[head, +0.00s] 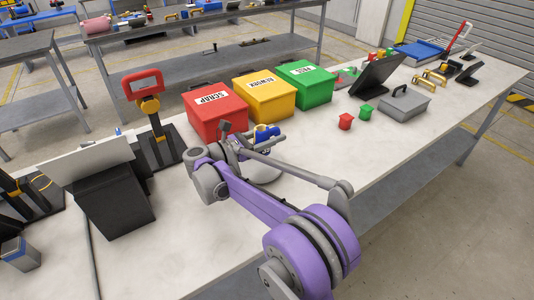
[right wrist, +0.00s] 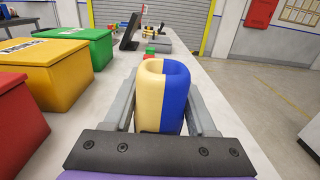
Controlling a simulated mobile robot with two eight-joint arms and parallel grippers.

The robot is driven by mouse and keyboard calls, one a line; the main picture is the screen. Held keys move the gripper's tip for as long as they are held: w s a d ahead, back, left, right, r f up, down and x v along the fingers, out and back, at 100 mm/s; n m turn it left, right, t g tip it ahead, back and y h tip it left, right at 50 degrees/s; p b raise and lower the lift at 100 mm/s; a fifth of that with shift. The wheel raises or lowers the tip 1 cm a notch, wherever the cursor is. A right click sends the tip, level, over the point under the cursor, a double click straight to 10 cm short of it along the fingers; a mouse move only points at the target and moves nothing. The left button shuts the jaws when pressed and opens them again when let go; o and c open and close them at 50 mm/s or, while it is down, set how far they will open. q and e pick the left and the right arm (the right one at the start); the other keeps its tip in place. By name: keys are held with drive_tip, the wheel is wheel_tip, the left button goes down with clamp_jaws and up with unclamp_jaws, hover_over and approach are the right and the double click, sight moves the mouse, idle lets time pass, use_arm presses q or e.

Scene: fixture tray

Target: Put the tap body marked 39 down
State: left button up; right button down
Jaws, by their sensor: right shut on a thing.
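A round, hollow piece, half cream and half blue (right wrist: 174,95), sits between the two grey fingers of my right gripper (right wrist: 163,100), which is shut on it. I take it for the tap body; no number 39 is readable. In the head view the blue piece (head: 265,131) shows in front of the yellow bin, partly hidden by my right gripper (head: 258,141). It is over the pale bench top (head: 330,165); I cannot tell whether it touches the bench. My left gripper is not in view.
A red SCRAP bin (head: 217,116), a yellow REWORK bin (head: 265,99) and a green bin (head: 305,86) stand in a row behind the gripper. Small red (head: 345,121) and green (head: 366,111) blocks and a grey case (head: 404,102) lie to the right. The bench front is clear.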

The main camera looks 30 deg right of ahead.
drive_tip(key=shift+f, duration=2.85)
drive_tip(key=shift+b, duration=0.3)
drive_tip(key=shift+c, duration=1)
unclamp_jaws()
drive_tip(key=shift+f, duration=0.15)
drive_tip(key=shift+r, duration=0.25)
drive_tip(key=a, duration=0.7)
drive_tip(key=shift+s+a+f, duration=0.1)
drive_tip(key=shift+s+a, duration=0.1)
drive_tip(key=shift+a, duration=0.1)
